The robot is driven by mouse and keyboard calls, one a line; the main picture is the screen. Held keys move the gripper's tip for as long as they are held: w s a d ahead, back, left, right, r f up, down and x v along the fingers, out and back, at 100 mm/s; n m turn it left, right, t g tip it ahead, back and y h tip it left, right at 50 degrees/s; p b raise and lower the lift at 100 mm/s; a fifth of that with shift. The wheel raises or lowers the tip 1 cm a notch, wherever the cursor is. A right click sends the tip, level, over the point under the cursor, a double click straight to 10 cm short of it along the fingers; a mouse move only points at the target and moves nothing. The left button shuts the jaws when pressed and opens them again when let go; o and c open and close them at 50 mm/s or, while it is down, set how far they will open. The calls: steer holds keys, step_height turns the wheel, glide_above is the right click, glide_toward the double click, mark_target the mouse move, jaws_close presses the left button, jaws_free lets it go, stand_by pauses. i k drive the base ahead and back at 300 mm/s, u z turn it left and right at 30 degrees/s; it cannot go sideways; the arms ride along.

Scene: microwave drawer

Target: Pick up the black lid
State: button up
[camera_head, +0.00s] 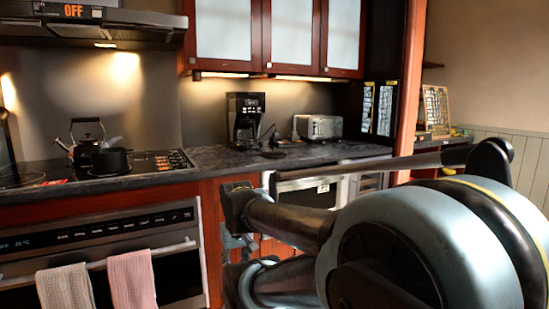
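A small flat dark object (272,154) lies on the counter in front of the coffee maker; it may be the black lid, but it is too small and dark to be sure. A black pot (110,161) stands on the stove at the left, its top hard to make out. My arm fills the lower right, in front of the counter. What seems to be part of my gripper (237,245) shows between two dark arm links, below the counter edge and well apart from the dark object. Its fingers cannot be made out.
The dark counter (215,160) has a coffee maker (245,118) and a toaster (318,127) at its back. A black kettle (86,133) stands on the stove. An oven (95,232) with two hanging towels is below. Cabinets (290,35) hang above.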

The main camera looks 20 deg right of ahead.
mark_target(272, 153)
steer(key=i, duration=1)
